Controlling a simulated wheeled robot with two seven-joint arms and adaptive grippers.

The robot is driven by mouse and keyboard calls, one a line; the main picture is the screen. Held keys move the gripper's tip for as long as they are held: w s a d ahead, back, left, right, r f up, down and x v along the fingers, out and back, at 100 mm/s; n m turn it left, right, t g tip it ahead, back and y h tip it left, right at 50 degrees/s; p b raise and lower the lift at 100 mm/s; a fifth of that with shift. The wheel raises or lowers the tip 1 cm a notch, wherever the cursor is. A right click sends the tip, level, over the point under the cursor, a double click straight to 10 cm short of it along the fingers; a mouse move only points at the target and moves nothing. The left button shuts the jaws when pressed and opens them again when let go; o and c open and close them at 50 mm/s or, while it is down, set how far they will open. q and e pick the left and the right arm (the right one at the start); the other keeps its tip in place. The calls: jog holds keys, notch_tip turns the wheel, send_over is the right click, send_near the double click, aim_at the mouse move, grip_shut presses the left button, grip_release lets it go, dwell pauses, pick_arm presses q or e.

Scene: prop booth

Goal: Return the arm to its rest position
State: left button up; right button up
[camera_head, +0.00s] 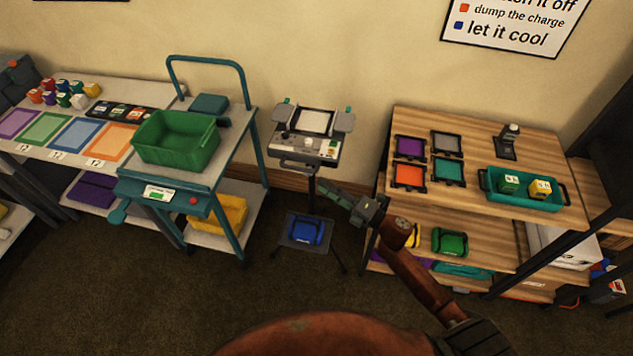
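My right arm comes in from the lower right, a rusty brown link ending in a dark grey-green wrist. My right gripper (328,192) points left, in front of the lower part of the stand with the grey device (309,140). Nothing can be seen held in it, but its fingers are too small to tell whether they are apart. My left arm and gripper are not in view.
A teal cart (240,135) carrying a green crate (176,140) stands left of the stand. A wooden shelf unit (470,215) with coloured trays and a teal bin (500,197) stands close on the right. Open dark carpet (200,300) lies in front.

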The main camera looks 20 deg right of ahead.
jog(key=shift+s+d, duration=0.1)
jog(key=shift+s, duration=0.05)
dwell(0.4)
